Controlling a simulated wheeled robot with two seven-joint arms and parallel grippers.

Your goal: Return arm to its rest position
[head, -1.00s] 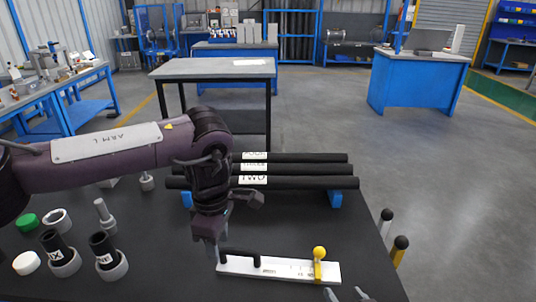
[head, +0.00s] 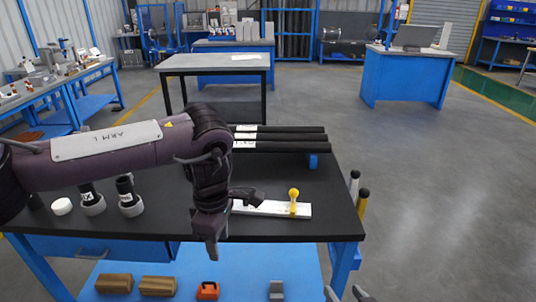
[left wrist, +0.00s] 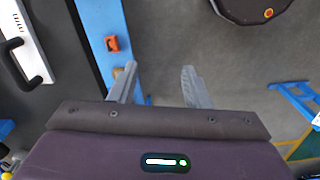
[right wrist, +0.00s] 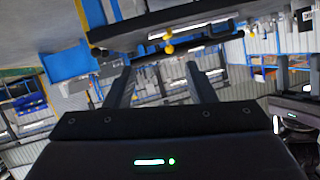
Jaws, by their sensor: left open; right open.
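My left arm, labelled ARM L, reaches across the head view from the left and bends down. Its left gripper (head: 213,246) hangs in front of the black workbench's front edge (head: 270,237). In the left wrist view its fingers (left wrist: 160,88) are apart with only floor between them. My right gripper (head: 345,294) shows only as fingertips at the bottom of the head view, right of the bench. In the right wrist view its fingers (right wrist: 161,88) are apart with nothing held. The rest of the right arm is out of the head view.
The bench holds a white strip with a yellow knob (head: 294,195), black tubes (head: 290,146) and cups with black inserts (head: 130,205). The blue lower shelf (head: 240,280) carries brown blocks (head: 114,283) and an orange part (head: 208,290). Open floor (head: 450,200) lies to the right.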

